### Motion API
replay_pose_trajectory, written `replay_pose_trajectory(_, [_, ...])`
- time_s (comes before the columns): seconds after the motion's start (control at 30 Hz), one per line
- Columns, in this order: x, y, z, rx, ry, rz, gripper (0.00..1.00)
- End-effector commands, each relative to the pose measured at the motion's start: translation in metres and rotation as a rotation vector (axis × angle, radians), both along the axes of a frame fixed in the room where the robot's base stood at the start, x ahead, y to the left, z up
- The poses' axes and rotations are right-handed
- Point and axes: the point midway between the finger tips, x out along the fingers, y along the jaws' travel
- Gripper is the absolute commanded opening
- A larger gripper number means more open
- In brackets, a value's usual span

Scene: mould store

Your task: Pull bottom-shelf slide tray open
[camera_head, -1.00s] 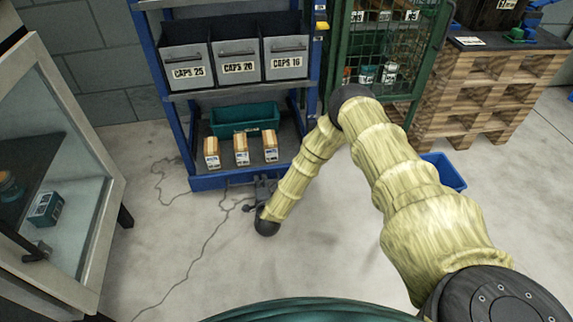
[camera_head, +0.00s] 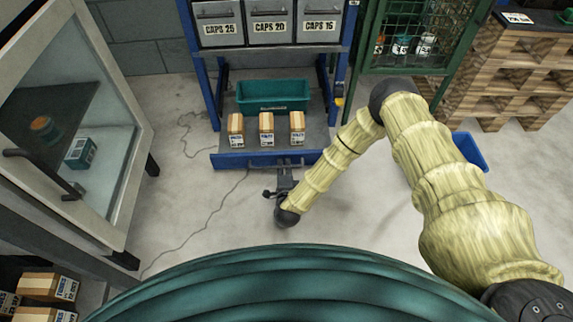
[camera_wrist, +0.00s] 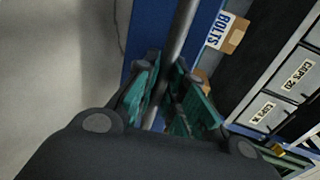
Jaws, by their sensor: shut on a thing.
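The bottom-shelf slide tray (camera_head: 235,160) has a blue front and a dark deck, and stands out some way past the rack's posts. In the wrist view its blue front (camera_wrist: 146,32) runs beside a grey bar handle (camera_wrist: 182,28). My gripper (camera_head: 286,171) is at the middle of the tray front in the head view. In the wrist view my gripper (camera_wrist: 166,82) has its green-padded fingers either side of the bar, shut on it. Three small cartons (camera_head: 266,131) stand upright on the tray, with a green bin (camera_head: 272,97) behind them.
The blue rack (camera_head: 201,75) holds grey CAPS bins (camera_head: 269,28) above. A glass-door cabinet (camera_head: 122,185) stands at left. A green mesh cage (camera_head: 410,45), pallets (camera_head: 500,75) and a blue bin (camera_head: 468,150) are at right.

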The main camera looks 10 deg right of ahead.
Motion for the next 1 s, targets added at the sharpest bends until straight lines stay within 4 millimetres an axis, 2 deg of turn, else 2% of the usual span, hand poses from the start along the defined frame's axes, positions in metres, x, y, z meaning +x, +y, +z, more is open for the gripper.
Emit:
replay_pose_trajectory(0.1, [0.0, 0.0, -0.001, 0.0, 0.001, 0.001, 0.0])
replay_pose_trajectory(0.13, [0.0, 0.0, -0.001, 0.0, 0.001, 0.001, 0.13])
replay_pose_trajectory(0.23, [-0.001, 0.0, -0.001, 0.0, 0.001, 0.001, 0.31])
replay_pose_trajectory(0.27, [0.0, 0.0, 0.0, 0.0, 0.001, 0.001, 0.34])
replay_pose_trajectory(0.67, [-0.005, -0.001, 0.001, 0.001, 0.001, -0.001, 0.34])
replay_pose_trajectory(0.77, [-0.015, 0.0, 0.002, 0.001, 0.002, 0.0, 0.34])
replay_pose_trajectory(1.0, [-0.056, 0.003, 0.011, 0.001, 0.003, 0.001, 0.34])
